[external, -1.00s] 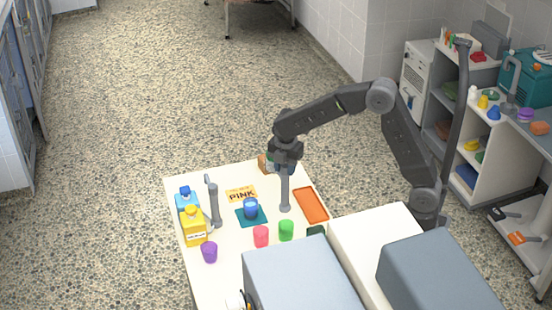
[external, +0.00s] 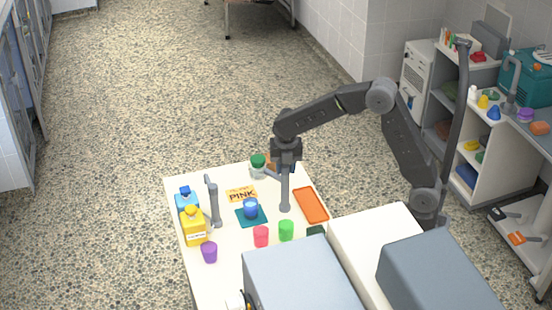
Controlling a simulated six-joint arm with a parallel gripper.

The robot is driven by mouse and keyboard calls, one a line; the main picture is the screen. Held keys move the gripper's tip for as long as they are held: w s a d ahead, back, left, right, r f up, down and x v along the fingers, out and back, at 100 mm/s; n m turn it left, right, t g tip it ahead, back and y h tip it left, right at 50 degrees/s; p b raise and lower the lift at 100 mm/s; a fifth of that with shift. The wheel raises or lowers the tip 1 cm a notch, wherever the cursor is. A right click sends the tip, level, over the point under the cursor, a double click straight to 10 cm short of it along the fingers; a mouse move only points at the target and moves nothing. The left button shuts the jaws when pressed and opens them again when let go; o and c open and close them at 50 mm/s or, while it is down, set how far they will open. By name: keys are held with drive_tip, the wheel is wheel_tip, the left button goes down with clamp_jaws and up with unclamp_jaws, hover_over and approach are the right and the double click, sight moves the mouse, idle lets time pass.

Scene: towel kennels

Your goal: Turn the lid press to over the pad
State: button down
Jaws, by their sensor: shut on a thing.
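The lid press is a grey upright post (external: 285,193) on the right half of the table. A short grey arm (external: 271,174) sticks out from its top towards the left and back. A green-topped, pale piece (external: 258,165) shows at the arm's outer end; I cannot tell whether it is joined to the arm. My gripper (external: 286,158) points down and is shut at the top of the press; its fingertips are hard to make out. The teal pad (external: 242,219) lies left of the post with a blue cup (external: 250,208) on it. The arm is not over the pad.
Another grey post (external: 214,205) stands left of the pad, near blue (external: 186,201) and yellow (external: 193,228) bottles. Red (external: 261,237), green (external: 286,231) and purple (external: 209,253) cups stand in front. An orange tray (external: 311,205) lies right.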

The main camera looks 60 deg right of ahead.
drive_tip(key=n, duration=0.5)
drive_tip(key=shift+n, duration=2.6)
drive_tip(key=c, duration=0.8)
unclamp_jaws()
wheel_tip(320, 180, up, 14)
drive_tip(key=shift+d+f, duration=0.1)
drive_tip(key=shift+d, duration=0.05)
drive_tip(key=shift+c, duration=0.2)
